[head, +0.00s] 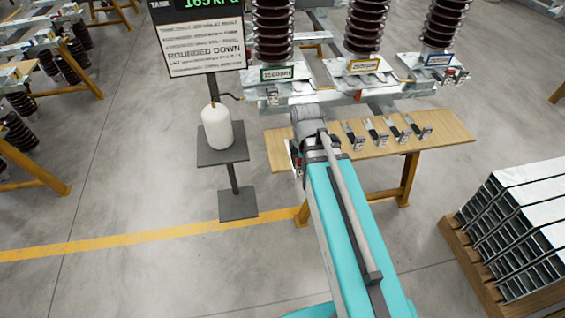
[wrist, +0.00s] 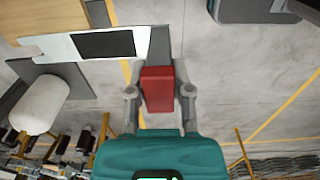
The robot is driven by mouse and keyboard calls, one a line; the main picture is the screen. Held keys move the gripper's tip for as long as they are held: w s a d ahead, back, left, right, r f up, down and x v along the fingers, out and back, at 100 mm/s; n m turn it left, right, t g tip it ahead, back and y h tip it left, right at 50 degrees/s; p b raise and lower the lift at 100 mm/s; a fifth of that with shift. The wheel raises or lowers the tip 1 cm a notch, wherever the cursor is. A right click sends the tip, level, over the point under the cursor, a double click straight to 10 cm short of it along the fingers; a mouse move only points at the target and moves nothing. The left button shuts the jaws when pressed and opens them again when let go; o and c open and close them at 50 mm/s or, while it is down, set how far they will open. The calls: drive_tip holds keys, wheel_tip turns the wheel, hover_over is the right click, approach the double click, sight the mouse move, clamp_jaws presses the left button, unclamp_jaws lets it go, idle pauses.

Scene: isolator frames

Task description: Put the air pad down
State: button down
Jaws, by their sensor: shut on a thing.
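In the wrist view my gripper (wrist: 160,80) is shut on a red block, which I take as the grip of the air pad (wrist: 158,90). A grey bar leads from the red block to a long white plate with a black rectangle on it, reaching left; they look like one piece. In the head view my arm covers most of the gripper at the left end of the wooden table (head: 440,131). The held piece is almost wholly hidden there. Whether it touches anything below cannot be told.
A white rounded bottle (head: 217,127) stands on a small dark stand (head: 222,156) left of my arm, under a sign (head: 202,45). Several metal pieces with dark strips (head: 377,132) lie on the table. Brown insulators (head: 365,25) rise behind. Stacked metal channels (head: 520,225) stand at right.

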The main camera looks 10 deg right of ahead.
sight(294, 158)
drive_tip(key=shift+s+d+f+b, duration=0.1)
drive_tip(key=shift+s+f+b, duration=0.1)
drive_tip(key=shift+f+b, duration=0.5)
drive_tip(key=shift+s+d+f+b, duration=0.1)
drive_tip(key=shift+s+f+b, duration=0.1)
drive_tip(key=shift+f+b, duration=0.5)
drive_tip(key=shift+f, duration=0.1)
drive_tip(key=w+f+b, duration=0.1)
drive_tip(key=w, duration=0.2)
drive_tip(key=w+f+b, duration=0.1)
drive_tip(key=w, duration=0.2)
drive_tip(key=w+a+f+b, duration=0.1)
drive_tip(key=w+f, duration=0.1)
drive_tip(key=shift+w+f+b, duration=0.1)
drive_tip(key=shift+w+b, duration=0.2)
drive_tip(key=shift+w, duration=0.1)
drive_tip(key=w+f+b, duration=0.4)
drive_tip(key=f+b, duration=0.1)
drive_tip(key=shift+w+a, duration=0.15)
drive_tip(key=shift+a, duration=0.1)
